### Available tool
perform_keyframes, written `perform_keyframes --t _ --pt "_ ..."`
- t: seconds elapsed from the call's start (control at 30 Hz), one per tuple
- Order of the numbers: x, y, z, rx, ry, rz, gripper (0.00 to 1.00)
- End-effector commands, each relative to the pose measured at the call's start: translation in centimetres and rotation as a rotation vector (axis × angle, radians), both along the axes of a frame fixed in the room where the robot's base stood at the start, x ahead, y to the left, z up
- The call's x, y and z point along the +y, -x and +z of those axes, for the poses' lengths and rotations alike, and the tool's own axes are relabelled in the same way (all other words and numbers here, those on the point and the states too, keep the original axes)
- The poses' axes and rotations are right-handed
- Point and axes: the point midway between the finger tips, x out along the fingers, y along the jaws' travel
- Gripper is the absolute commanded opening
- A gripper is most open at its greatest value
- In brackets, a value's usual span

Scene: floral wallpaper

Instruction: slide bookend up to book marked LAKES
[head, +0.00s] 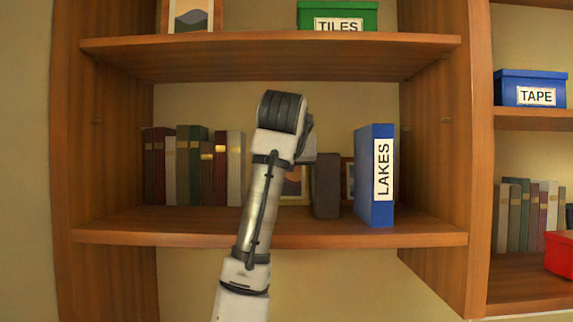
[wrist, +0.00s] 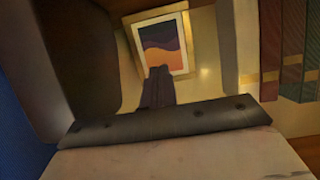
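The bookend (head: 326,186), a dark brown upright block with a rounded top, stands on the middle shelf, left of the blue book marked LAKES (head: 383,175). A narrow gap separates them, with part of a picture frame showing behind it. In the wrist view the bookend (wrist: 68,60) fills the upper left, and the LAKES book (wrist: 18,120) shows as blue at the left edge. My gripper (wrist: 158,75) shows dark fingers close together with nothing between them, to the right of the bookend in that view. In the head view my arm hides the fingers.
A row of books (head: 190,167) stands left on the same shelf, partly behind my arm. A framed picture (head: 296,187) stands at the back, and in the wrist view (wrist: 163,43). The shelf's right side wall (head: 430,150) is right of LAKES. The TILES box (head: 338,13) is above.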

Motion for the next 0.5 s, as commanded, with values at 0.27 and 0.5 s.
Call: perform_keyframes --t 0.27,0.5 --pt "-1.3 0.0 0.0 0.001 -0.002 -0.002 0.0" --pt "-2.3 0.0 0.0 0.002 -0.001 -0.003 0.0"
